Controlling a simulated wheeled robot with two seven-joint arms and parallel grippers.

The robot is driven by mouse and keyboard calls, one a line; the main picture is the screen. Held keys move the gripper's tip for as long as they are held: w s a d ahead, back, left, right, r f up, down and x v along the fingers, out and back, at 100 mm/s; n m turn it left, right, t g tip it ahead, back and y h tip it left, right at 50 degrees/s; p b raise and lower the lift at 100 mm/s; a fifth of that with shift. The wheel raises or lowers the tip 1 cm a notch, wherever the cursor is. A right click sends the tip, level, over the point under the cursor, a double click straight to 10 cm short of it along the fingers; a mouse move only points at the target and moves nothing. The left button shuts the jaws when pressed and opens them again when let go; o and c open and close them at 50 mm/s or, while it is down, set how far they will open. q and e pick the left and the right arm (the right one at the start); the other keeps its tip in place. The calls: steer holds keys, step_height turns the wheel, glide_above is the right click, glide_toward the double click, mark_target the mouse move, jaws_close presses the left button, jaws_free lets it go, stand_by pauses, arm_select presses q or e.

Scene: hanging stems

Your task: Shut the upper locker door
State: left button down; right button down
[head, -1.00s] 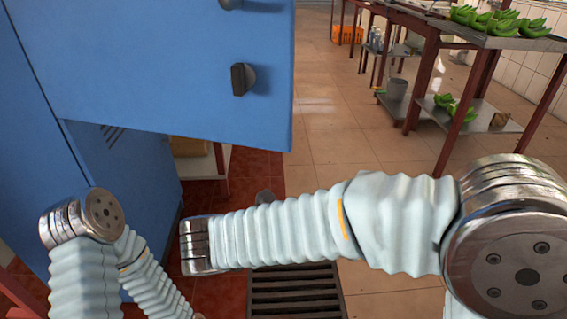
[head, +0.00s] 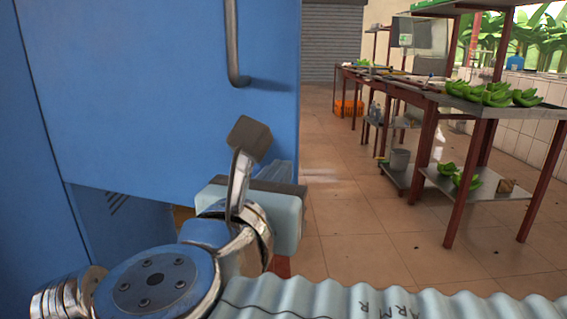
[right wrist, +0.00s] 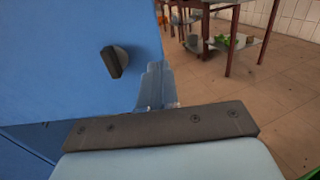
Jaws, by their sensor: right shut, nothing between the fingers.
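The upper locker door (head: 150,90) is a blue panel standing open, filling the left of the head view. It has a grey bar handle (head: 233,45) and a dark knob (head: 250,138) near its free right edge. In the right wrist view the door (right wrist: 70,60) is at the left, with the knob (right wrist: 115,61) on its face. My right gripper (head: 277,172) is shut and empty at the door's lower right corner. Its fingers (right wrist: 154,85) overlap the door's edge in the right wrist view; I cannot tell whether they touch. My left gripper is out of view.
The lower locker front (head: 125,225) with vent slots shows below the door. A metal table (head: 500,112) with red legs, bearing green bananas (head: 490,94), stands at the right. An orange crate (head: 348,108) is farther back. The tiled floor between door and table is clear.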

mark_target(294, 155)
steer(key=shift+x, duration=2.35)
steer(key=shift+w, duration=0.1)
